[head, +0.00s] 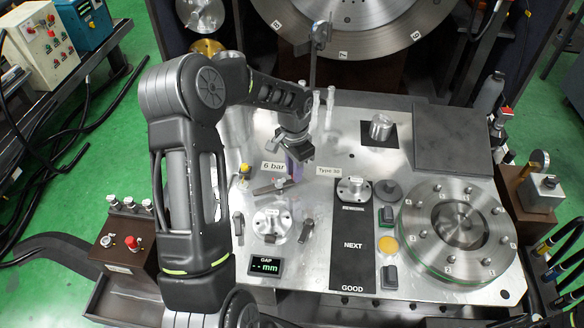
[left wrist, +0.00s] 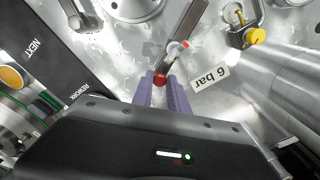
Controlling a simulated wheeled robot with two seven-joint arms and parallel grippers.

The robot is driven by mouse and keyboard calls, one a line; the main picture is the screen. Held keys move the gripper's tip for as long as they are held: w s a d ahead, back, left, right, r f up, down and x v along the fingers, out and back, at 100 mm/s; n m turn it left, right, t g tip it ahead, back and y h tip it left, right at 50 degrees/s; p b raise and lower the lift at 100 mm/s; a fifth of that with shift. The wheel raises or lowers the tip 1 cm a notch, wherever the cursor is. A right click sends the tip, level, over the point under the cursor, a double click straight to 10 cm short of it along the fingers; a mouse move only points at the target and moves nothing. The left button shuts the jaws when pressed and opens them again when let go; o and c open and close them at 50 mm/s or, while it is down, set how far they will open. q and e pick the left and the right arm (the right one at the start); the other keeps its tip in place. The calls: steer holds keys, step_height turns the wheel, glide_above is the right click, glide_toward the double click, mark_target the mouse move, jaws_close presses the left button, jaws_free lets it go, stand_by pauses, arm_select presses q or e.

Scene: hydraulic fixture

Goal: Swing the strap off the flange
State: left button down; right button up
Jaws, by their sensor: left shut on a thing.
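The flange (head: 272,222) is a round silver disc with bolt holes on the metal table; part of it shows at the top of the left wrist view (left wrist: 130,10). The strap (head: 268,188) is a narrow dark bar on the flange's far side, apparently just beyond its rim; it also shows in the left wrist view (left wrist: 191,22). A red knob (left wrist: 160,79) is at its near end in that view. My left gripper (head: 292,172) has purple fingers, shut around this knob; they show in the left wrist view (left wrist: 160,88). My right gripper is not in view.
Dark clamps (head: 238,224) and (head: 307,230) stand either side of the flange. A yellow-knobbed valve (head: 244,172) is left of the strap. A "6 bar" label (head: 273,166) lies behind it. A large bolted ring (head: 420,235) stands at right.

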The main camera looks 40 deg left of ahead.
arm_select(q)
steer(key=shift+s+d+m, duration=0.15)
steer(key=shift+d+m, duration=0.05)
steer(key=shift+m, duration=0.4)
steer(key=shift+s+d+m, duration=0.15)
steer(key=shift+m, duration=0.45)
steer(key=c, duration=1.3)
jaws_free()
step_height(320, 180, up, 8)
steer(key=shift+b, duration=0.3)
